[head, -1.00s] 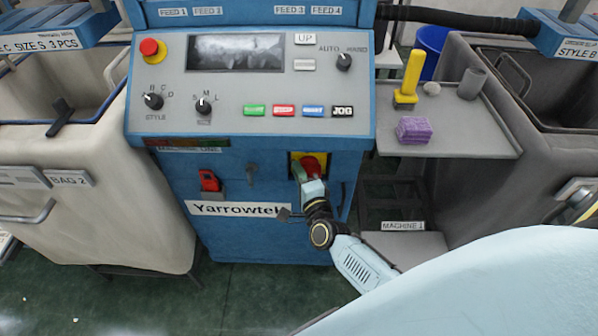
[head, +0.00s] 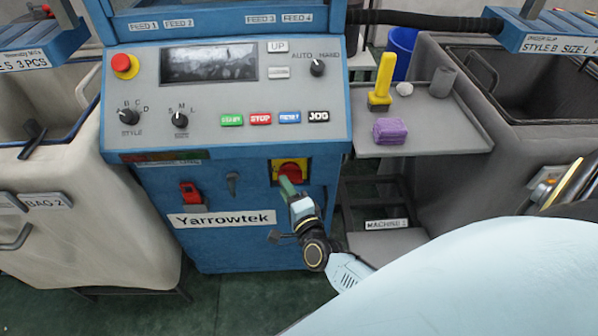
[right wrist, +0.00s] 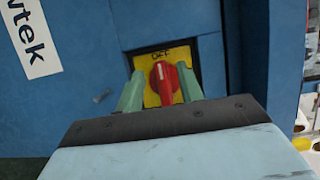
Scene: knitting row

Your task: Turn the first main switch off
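The first main switch is a red rotary knob (head: 290,173) on a yellow plate (right wrist: 145,97) at the lower right of the blue Yarrowtek machine's front. In the right wrist view the knob (right wrist: 166,84) stands near upright, its white mark at the top, below the word OFF. My right gripper (head: 288,188) is at the switch in the head view. In the right wrist view its two green fingers (right wrist: 160,90) are apart, one on each side of the knob. The right finger looks close to the knob; contact cannot be told. My left gripper is not in view.
The control panel (head: 215,95) with buttons and dials juts out above the switch. A red lever (head: 190,193) sits to its left. Bins flank the machine.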

